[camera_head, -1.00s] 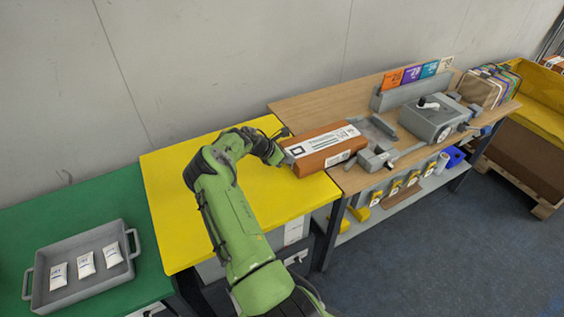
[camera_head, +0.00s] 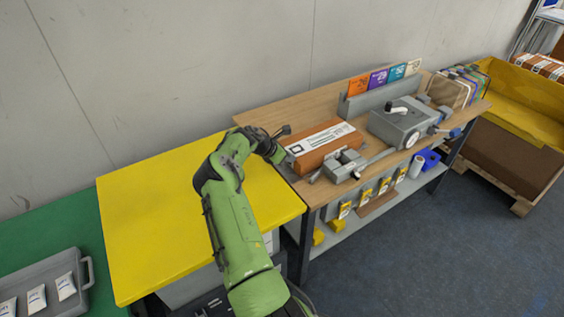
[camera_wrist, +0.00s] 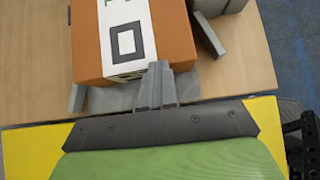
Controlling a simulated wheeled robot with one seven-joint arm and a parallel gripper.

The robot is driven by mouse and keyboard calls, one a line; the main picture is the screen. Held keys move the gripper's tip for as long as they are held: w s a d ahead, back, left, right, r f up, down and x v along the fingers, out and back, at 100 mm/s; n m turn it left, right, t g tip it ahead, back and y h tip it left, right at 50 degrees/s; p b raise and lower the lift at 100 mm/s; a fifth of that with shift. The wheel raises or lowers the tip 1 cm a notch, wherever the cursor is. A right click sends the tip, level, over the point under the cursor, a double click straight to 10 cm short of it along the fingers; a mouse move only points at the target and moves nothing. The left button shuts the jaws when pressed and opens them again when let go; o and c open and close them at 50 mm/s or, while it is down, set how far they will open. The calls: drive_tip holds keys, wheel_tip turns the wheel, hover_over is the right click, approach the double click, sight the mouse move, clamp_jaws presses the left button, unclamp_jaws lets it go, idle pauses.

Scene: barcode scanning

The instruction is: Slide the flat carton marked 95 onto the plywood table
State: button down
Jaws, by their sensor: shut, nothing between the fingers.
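The flat orange-brown carton (camera_head: 330,149) with a white label lies on the left part of the plywood table (camera_head: 262,117). Its number is too small to read. In the wrist view the carton (camera_wrist: 88,45) lies flat, beyond the yellow table's edge, with grey guide pieces at its sides. My gripper (camera_head: 284,158) is at the carton's left end. In the wrist view its fingers (camera_wrist: 157,82) are closed together against or right at the carton's near face, holding nothing. Whether they touch is hard to tell.
The yellow table (camera_head: 160,220) adjoins on the left and is bare. A grey clamp-like fixture (camera_head: 345,165) stands in front of the carton, a grey machine (camera_head: 400,124) to its right. Coloured cards (camera_head: 378,78) stand behind. A grey tray (camera_head: 50,290) sits on the green table.

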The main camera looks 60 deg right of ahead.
drive_tip(key=shift+s+f, duration=0.25)
drive_tip(key=shift+f, duration=0.05)
drive_tip(key=shift+w+r, duration=0.1)
drive_tip(key=shift+w, duration=0.1)
drive_tip(key=shift+w+a, duration=0.1)
drive_tip(key=shift+a, duration=0.05)
drive_tip(key=w+a+f+p+v, duration=0.1)
drive_tip(key=v, duration=1.1)
drive_tip(key=shift+a+f, duration=0.15)
drive_tip(key=shift+a, duration=0.35)
drive_tip(key=shift+w, duration=0.15)
